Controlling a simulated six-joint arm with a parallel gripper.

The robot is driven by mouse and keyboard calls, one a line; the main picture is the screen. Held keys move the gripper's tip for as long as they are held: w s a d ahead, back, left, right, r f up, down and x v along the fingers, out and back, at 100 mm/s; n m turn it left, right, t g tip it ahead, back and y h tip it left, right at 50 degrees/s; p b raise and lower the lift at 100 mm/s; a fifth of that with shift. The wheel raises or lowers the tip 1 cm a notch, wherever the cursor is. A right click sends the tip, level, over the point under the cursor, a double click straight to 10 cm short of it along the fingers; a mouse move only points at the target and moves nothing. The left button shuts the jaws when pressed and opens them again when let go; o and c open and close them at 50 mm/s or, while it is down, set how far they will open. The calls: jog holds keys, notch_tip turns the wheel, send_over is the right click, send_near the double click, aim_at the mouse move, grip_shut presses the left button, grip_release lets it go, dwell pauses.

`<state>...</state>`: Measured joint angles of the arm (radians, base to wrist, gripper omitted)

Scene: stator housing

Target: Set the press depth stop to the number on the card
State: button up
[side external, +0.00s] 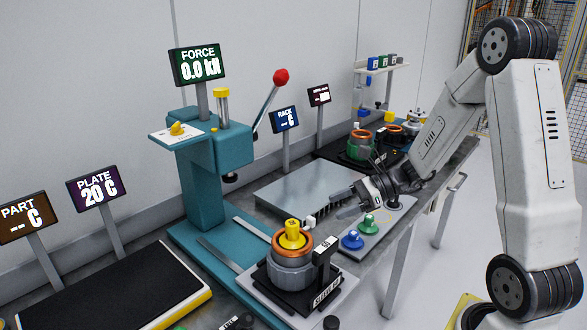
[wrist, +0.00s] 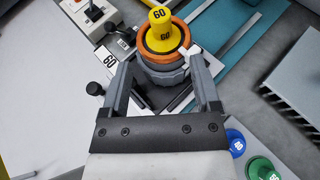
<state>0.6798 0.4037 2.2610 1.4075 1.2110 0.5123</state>
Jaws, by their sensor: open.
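The teal press (side external: 205,165) stands left of centre in the side view. A white plate with a yellow knob (side external: 177,129) juts from its upper left; any scale marks are too small to read. A yellow-capped post (side external: 222,103) rises from its head. Which of these is the depth stop I cannot tell. A white tag reading 60 (wrist: 110,60) is on the black fixture beside the stator (side external: 291,262). The yellow plug (wrist: 160,28) in the stator also reads 60. My gripper (side external: 342,203) is open and empty, right of and above the stator.
Blue (side external: 352,240) and green (side external: 368,223) plugs stand on a grey plate near my gripper. A red-balled lever (side external: 280,77) rises at the press's right. A metal slab (side external: 307,192) lies behind my gripper. A black plate (side external: 115,290) with yellow edging is at lower left.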

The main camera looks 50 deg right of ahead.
jog(key=shift+r, duration=0.1)
jog(key=c, duration=0.4)
notch_tip(320, 180, up, 25)
jog(key=w+a+f+n+g+h, duration=0.4)
jog(key=w+n+h, duration=0.2)
jog(key=w, duration=0.2)
jog(key=w+a+f+n+g+h, duration=0.4)
jog(key=w+n+h, duration=0.25)
jog(key=w, duration=0.25)
jog(key=w+a+r+n+t+h, duration=0.1)
jog(key=w+a+r+t+h, duration=0.2)
jog(key=a, duration=0.3)
jog(key=w+a+r+n+t+h, duration=0.2)
jog(key=w+a, duration=0.1)
jog(key=a, duration=0.4)
jog(key=w+a+r+n+t+h, duration=0.1)
jog(key=w+a+r+t+h, duration=0.2)
jog(key=a, duration=0.3)
notch_tip(320, 180, down, 5)
jog(key=shift+s+d+f, duration=0.1)
jog(key=shift+d+f, duration=0.05)
